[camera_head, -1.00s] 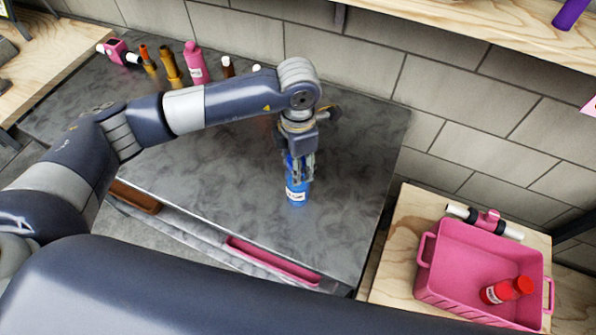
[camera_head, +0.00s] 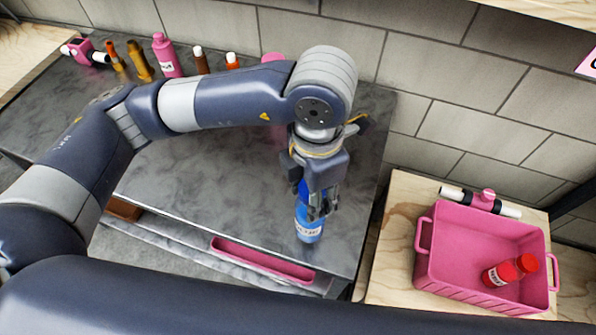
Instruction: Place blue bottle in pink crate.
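The blue bottle (camera_head: 309,228) is upright with a white label, near the right end of the dark grey counter. My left gripper (camera_head: 318,205) points down and its fingers are closed around the bottle's upper part. Whether the bottle's base touches the counter or is lifted above it is hard to tell. The crate's left part is empty. My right gripper is not in view.
Several bottles, one of them pink (camera_head: 167,56), stand along the counter's back left. A pink tray (camera_head: 262,260) sits below the counter's front edge. A gap separates counter and wooden table (camera_head: 395,262).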

